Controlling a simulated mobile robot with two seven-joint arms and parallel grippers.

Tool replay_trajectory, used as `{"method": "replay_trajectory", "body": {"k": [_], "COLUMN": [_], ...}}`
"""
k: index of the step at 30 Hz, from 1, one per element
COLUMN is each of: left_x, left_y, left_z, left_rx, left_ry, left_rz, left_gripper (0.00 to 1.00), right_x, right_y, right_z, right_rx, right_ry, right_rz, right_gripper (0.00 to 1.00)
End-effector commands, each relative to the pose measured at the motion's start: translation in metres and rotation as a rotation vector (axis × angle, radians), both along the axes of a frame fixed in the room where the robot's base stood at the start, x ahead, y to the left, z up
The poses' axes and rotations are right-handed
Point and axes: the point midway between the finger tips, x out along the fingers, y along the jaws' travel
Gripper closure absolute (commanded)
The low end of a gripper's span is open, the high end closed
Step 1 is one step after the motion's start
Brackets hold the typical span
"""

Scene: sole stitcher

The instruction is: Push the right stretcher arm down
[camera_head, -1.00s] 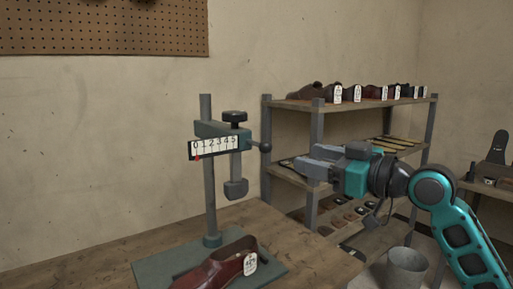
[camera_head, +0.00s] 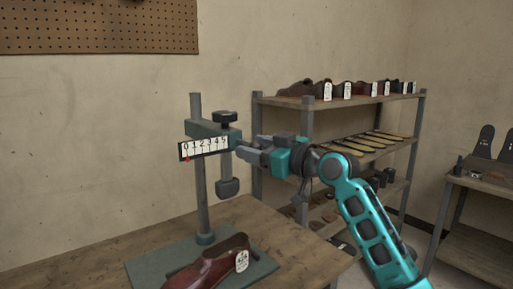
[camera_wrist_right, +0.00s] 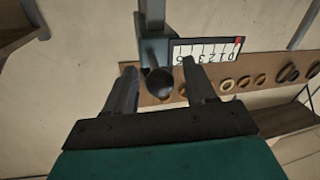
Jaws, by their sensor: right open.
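The stretcher stand has a grey post (camera_head: 197,165) on a green base plate (camera_head: 143,268). Its head carries a white scale (camera_head: 205,147) numbered 0 to 5, with a red pointer near 0, and a black knob (camera_head: 224,117) on top. A dark block (camera_head: 228,187) hangs below. My right gripper (camera_head: 242,147) is open at the right end of the head and hides the stretcher arm's ball handle in the head view. In the right wrist view the dark ball handle (camera_wrist_right: 160,82) appears between the two fingers; contact cannot be told. My left gripper is out of view.
A brown shoe (camera_head: 210,265) with a white tag lies on the base plate, on the wooden table (camera_head: 75,265). A shelf rack (camera_head: 308,125) with shoes and soles stands behind my right arm. Another table (camera_head: 485,184) is at the far right.

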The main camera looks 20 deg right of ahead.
Motion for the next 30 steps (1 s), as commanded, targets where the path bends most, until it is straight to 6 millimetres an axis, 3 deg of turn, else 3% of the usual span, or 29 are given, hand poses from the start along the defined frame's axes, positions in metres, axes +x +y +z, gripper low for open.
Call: {"method": "replay_trajectory", "body": {"k": [4, 21, 30], "left_x": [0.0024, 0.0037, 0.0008], "left_y": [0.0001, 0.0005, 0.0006], "left_z": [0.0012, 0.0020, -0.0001], "left_rx": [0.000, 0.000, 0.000], "left_ry": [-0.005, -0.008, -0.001], "left_rz": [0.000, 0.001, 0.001], "left_gripper": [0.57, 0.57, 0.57], "right_x": [-0.0001, -0.0004, -0.0004], "right_y": [0.0000, -0.0002, -0.0001], "right_z": [-0.0001, -0.0004, -0.0010], "right_rx": [0.001, 0.001, 0.001], "right_ry": [0.001, 0.002, 0.002], "right_rz": [0.000, 0.001, 0.001], "right_gripper": [0.47, 1.00, 1.00]}}
